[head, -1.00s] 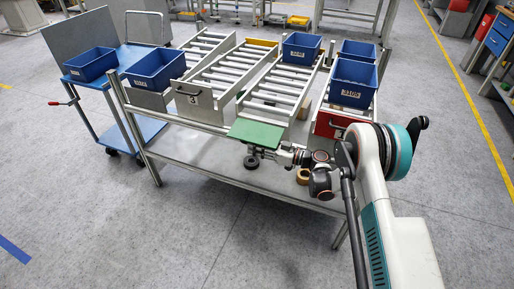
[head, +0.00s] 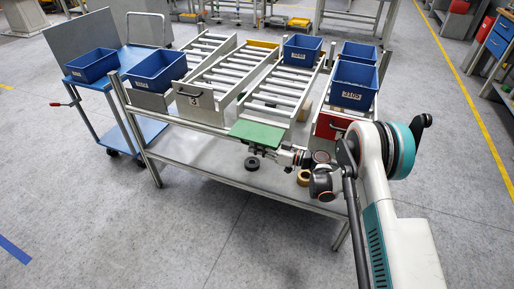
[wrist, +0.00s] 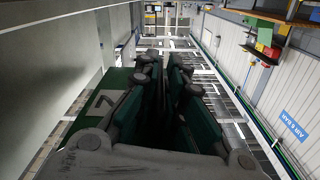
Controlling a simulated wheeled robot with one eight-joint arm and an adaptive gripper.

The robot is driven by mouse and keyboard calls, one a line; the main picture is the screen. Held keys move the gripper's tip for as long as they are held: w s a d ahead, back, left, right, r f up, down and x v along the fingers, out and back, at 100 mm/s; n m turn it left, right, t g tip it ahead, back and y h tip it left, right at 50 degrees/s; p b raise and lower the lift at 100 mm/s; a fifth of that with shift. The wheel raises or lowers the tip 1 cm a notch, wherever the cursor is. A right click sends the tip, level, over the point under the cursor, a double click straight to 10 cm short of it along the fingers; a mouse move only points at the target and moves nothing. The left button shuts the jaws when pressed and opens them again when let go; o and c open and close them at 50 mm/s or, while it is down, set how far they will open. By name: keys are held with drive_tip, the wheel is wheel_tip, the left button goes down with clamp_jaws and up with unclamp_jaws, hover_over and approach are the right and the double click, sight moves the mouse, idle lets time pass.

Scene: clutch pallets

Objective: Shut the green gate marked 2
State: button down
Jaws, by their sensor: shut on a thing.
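The green gate (head: 258,133) hangs at the front end of a roller lane in the head view. It is folded outward, its green face turned up, so it does not stand across the lane. In the wrist view the green gate (wrist: 88,112) shows at the left with a pale mark that looks like a 2. My gripper (head: 262,152) is below the gate in the head view, and the gate partly covers it. In the wrist view my gripper (wrist: 160,75) is shut on part of the gate. The gripped part, probably its handle, is hidden between the fingers.
A pale gate marked 3 (head: 194,104) stands upright to the left, a red gate (head: 328,125) to the right. Blue bins (head: 354,84) sit on the lanes. A blue trolley (head: 140,134) stands left.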

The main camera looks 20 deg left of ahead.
sight(257, 139)
wheel_tip(257, 139, up, 2)
drive_tip(key=m, duration=0.2)
drive_tip(key=shift+s+d+r+m, duration=0.1)
drive_tip(key=shift+s+m, duration=0.05)
drive_tip(key=shift+m, duration=0.15)
wheel_tip(257, 139, up, 2)
drive_tip(key=m, duration=0.2)
drive_tip(key=shift+r+m, duration=0.15)
drive_tip(key=shift+m, duration=0.15)
drive_tip(key=r+m, duration=0.2)
drive_tip(key=shift+w+r+m+p, duration=0.1)
drive_tip(key=shift+w+m+p, duration=0.1)
drive_tip(key=shift+m+p, duration=0.15)
drive_tip(key=shift+w+r+m, duration=0.3)
drive_tip(key=shift+r+m, duration=0.45)
drive_tip(key=shift+m, duration=0.3)
drive_tip(key=shift+w+d+r, duration=0.1)
drive_tip(key=shift+w+r, duration=0.3)
drive_tip(key=shift+r, duration=0.15)
drive_tip(key=c, duration=1.7)
unclamp_jaws()
